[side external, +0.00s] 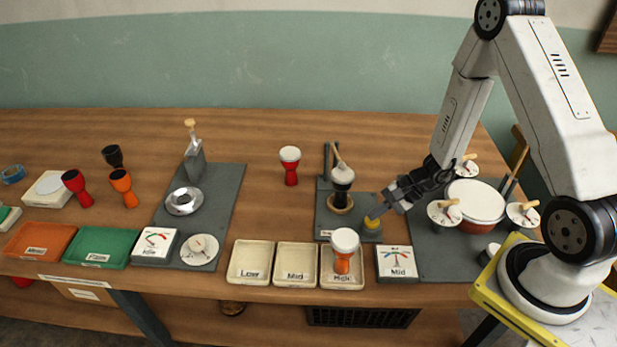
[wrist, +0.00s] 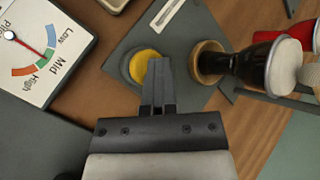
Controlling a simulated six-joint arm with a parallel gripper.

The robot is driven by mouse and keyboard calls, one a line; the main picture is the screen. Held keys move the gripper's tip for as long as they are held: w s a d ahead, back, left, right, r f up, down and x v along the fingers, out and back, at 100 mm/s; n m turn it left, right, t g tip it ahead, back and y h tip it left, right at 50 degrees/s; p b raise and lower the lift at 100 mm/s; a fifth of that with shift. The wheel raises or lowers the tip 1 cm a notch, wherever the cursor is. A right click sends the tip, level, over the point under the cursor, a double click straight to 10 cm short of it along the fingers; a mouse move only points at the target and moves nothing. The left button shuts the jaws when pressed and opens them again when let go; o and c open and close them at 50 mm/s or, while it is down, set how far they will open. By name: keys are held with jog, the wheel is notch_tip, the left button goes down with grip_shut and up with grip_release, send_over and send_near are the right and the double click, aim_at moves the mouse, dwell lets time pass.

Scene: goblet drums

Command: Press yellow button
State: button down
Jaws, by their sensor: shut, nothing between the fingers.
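The yellow button (side external: 372,223) sits on the front right corner of a dark grey plate, on a dark round base. In the wrist view the yellow button (wrist: 145,66) is partly covered by my fingertips. My gripper (side external: 380,211) is shut and empty, angled down from the right. In the wrist view my gripper (wrist: 158,64) has its closed fingertips over the button's right part. They look very close to the button or touching it; I cannot tell whether it is pushed down.
A black goblet drum (side external: 343,178) stands on a wooden ring on the same plate, behind the button. A dial box marked Mid (side external: 397,263) is in front. Trays marked Low (side external: 250,262), Mid and High stand to the left, with an orange drum (side external: 342,262) in High.

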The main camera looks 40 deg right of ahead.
aim_at(375, 223)
jog(key=shift+r, duration=1.5)
jog(key=shift+r, duration=2.4)
jog(key=s+a+r+n+g+h, duration=0.1)
jog(key=s+a+r+n+h, duration=0.1)
jog(key=n, duration=0.5)
jog(key=s+a+r+n+g+h, duration=0.1)
jog(key=s+r+n+h, duration=0.3)
jog(key=n, duration=0.4)
notch_tip(375, 223, up, 2)
jog(key=shift+a+r+n+h, duration=0.2)
jog(key=shift+a+n+h, duration=0.1)
jog(key=shift+a+h, duration=0.6)
